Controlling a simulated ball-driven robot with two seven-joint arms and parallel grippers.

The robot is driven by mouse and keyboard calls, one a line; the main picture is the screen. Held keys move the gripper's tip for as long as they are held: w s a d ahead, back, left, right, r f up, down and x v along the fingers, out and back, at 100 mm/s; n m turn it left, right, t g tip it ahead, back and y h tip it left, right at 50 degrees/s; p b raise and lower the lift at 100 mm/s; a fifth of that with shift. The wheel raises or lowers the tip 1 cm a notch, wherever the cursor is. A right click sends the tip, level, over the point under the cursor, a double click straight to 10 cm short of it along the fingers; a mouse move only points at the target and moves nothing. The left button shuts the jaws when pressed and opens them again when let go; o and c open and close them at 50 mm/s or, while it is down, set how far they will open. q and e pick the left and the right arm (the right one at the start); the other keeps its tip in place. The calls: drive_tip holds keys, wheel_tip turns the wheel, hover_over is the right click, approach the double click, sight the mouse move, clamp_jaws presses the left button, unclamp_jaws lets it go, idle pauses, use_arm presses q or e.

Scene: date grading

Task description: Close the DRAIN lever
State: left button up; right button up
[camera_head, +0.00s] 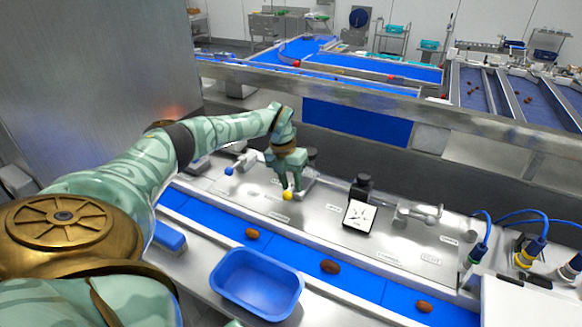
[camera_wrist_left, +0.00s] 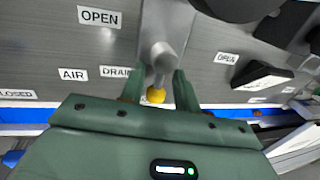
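The DRAIN lever is a metal handle with a yellow knob (camera_head: 288,196) on the steel panel. In the left wrist view its yellow knob (camera_wrist_left: 156,95) sits below the metal hub, beside the DRAIN label (camera_wrist_left: 115,72). An OPEN label (camera_wrist_left: 99,17) is above and to the left. My green left gripper (camera_head: 290,182) is over the lever. In the left wrist view its two fingers (camera_wrist_left: 159,78) stand either side of the handle, with small gaps visible; contact cannot be seen. My right gripper is not in view.
A blue-tipped lever (camera_head: 229,171) is to the left. A black-based device with a white dial (camera_head: 360,215) and another metal lever (camera_head: 420,214) are to the right. In front run a blue belt (camera_head: 290,251) with several dates and a blue tub (camera_head: 257,284).

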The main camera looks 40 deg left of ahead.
use_arm(q)
drive_tip(key=s+a+r+b, duration=0.1)
drive_tip(key=a+r, duration=0.2)
drive_tip(key=r, duration=1.3)
drive_tip(key=shift+f, duration=0.15)
